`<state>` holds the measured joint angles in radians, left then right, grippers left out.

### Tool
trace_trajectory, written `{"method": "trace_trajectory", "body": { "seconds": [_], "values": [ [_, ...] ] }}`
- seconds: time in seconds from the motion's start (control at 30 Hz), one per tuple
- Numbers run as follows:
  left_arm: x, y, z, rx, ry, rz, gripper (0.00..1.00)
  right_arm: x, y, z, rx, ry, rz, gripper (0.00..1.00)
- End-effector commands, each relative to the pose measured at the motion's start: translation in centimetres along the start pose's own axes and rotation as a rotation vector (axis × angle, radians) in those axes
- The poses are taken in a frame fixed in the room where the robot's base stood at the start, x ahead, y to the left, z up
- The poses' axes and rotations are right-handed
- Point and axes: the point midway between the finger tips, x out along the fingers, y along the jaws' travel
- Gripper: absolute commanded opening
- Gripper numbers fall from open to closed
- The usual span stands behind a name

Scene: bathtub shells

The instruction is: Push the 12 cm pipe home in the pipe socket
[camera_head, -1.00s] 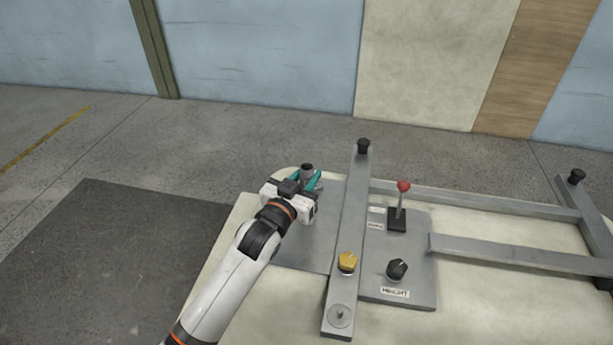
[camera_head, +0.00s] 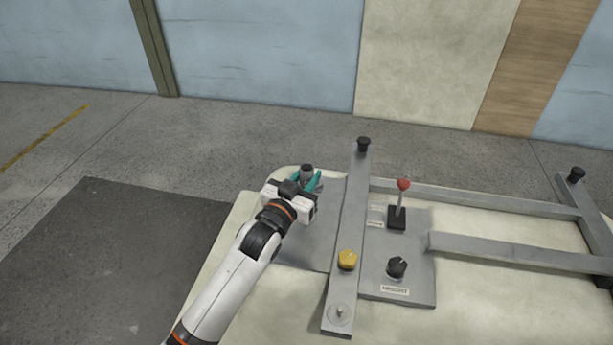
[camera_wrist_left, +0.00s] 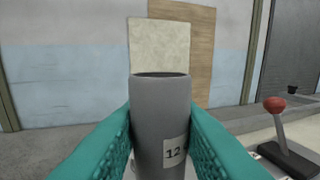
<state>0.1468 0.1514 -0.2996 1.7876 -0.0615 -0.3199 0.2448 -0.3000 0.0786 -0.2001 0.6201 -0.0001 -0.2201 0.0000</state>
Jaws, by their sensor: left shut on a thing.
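The 12 cm pipe (camera_wrist_left: 158,112) is a grey upright tube with an open dark top and a white label reading 12. My left gripper (camera_head: 308,180) has its teal fingers shut on the pipe, one on each side, as the left wrist view shows (camera_wrist_left: 160,140). In the head view the dark top of the pipe (camera_head: 306,169) stands just above the fingers, at the far left of the table. The pipe's lower end and the pipe socket are hidden behind my gripper, so I cannot tell how deep the pipe sits. My right gripper is not in view.
A grey bar (camera_head: 350,225) with a yellow knob (camera_head: 347,260) lies to the right of my gripper. Beyond it are a red-topped lever (camera_head: 402,190), a black knob (camera_head: 397,267) and a grey rail frame (camera_head: 480,196). The table's pale front right (camera_head: 480,305) is clear.

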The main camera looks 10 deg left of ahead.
Motion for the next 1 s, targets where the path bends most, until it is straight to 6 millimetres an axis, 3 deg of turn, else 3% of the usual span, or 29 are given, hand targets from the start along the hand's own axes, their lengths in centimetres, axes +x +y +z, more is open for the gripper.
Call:
{"method": "trace_trajectory", "body": {
  "seconds": [1.0],
  "values": [
    [0.0,0.0,-2.6,0.000,0.000,0.000,0.05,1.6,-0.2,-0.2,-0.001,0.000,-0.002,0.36]
  ]
}}
